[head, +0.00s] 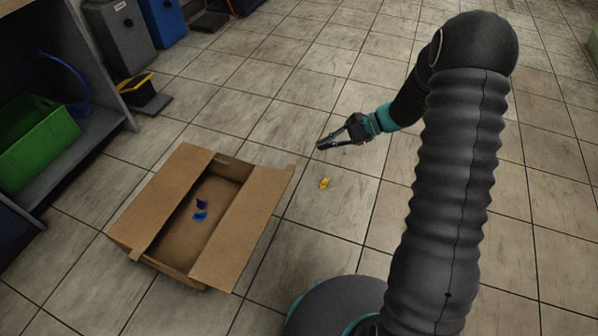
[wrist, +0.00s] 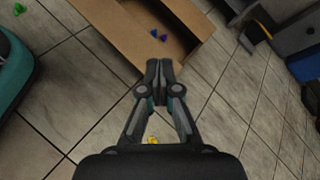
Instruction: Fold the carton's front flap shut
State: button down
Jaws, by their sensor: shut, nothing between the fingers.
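The brown carton (head: 150,258) stands open on the tiled floor, left of centre in the head view. One long flap (head: 240,228) leans outward on its right side, and another long flap (head: 165,195) is on its left side. I cannot tell which is the front flap. A purple piece (head: 201,204) and a blue piece (head: 200,216) lie inside. My gripper (head: 322,146) is shut and empty, above the floor to the right of the carton, apart from it. In the wrist view my gripper (wrist: 159,64) points toward the carton (wrist: 180,22), which is partly cut off.
A yellow piece (head: 325,183) lies on the floor right of the carton. A green piece (wrist: 19,9) lies at the wrist view's top left. A shelf with a green bin (head: 40,140) stands at the left. Grey and blue bins (head: 122,38) stand behind. Floor around the carton is mostly clear.

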jog(key=w+d+f+m+t+y, duration=0.1)
jog(key=w+f+m+t, duration=0.2)
jog(key=f, duration=0.6)
jog(key=d+f+m+t+y, duration=0.15)
jog(key=f+m, duration=0.25)
jog(key=f, duration=0.6)
jog(key=w+f+m+t+y, duration=0.2)
jog(key=f+m+t, duration=0.15)
jog(key=f, duration=0.55)
jog(key=w+a+r, duration=0.3)
jog(key=a, duration=0.7)
jog(key=shift+w+a+p, duration=0.25)
jog(key=shift+w+p, duration=0.1)
jog(key=shift+p, duration=0.05)
jog(key=shift+r+m, duration=0.1)
jog(key=shift+m, duration=0.15)
